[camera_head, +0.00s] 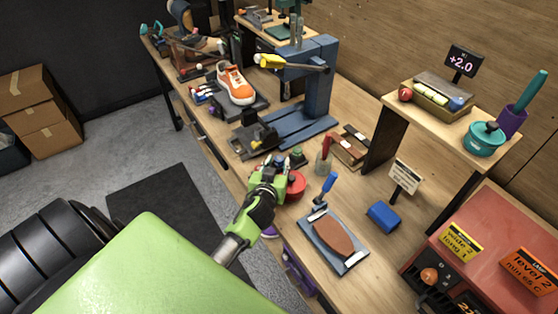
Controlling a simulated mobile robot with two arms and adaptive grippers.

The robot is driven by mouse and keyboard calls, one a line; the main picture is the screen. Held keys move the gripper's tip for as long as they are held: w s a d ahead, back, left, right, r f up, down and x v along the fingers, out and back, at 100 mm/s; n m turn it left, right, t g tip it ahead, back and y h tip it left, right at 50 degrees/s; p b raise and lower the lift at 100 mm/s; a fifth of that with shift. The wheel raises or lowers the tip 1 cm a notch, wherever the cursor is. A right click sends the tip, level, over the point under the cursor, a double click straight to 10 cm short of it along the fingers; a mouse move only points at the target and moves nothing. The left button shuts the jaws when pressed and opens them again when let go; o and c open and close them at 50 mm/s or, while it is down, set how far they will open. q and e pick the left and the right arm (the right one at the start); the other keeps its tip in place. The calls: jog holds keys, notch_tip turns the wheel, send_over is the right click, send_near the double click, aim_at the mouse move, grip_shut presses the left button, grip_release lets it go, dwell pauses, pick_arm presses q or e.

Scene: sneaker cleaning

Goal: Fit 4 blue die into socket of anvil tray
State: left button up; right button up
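My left gripper (272,172) is green and black and reaches over the front edge of the workbench, close to a red round object (296,186). Its fingers are small and partly hidden, so I cannot tell what is between them. A blue press (318,85) stands behind it, with a dark fixture (258,137) at its foot. A small green-and-dark piece (297,157) sits just beyond the gripper. I cannot pick out a die marked 4 or a socket with certainty. A blue block (383,215) lies on the bench to the right. My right gripper is not in view.
An orange sneaker (234,86) stands further back. A blue-handled tool (325,189), a grey board with a brown pad (331,238) and a wooden box (350,146) are on the bench. A shelf (420,115) holds a tray and a teal pot (484,138). A red machine (477,235) stands right.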

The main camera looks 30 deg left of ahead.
aim_at(278, 161)
pick_arm(q)
jog(key=shift+x, duration=1.7)
jog(key=shift+f, duration=0.1)
jog(key=shift+s, duration=0.1)
grip_shut()
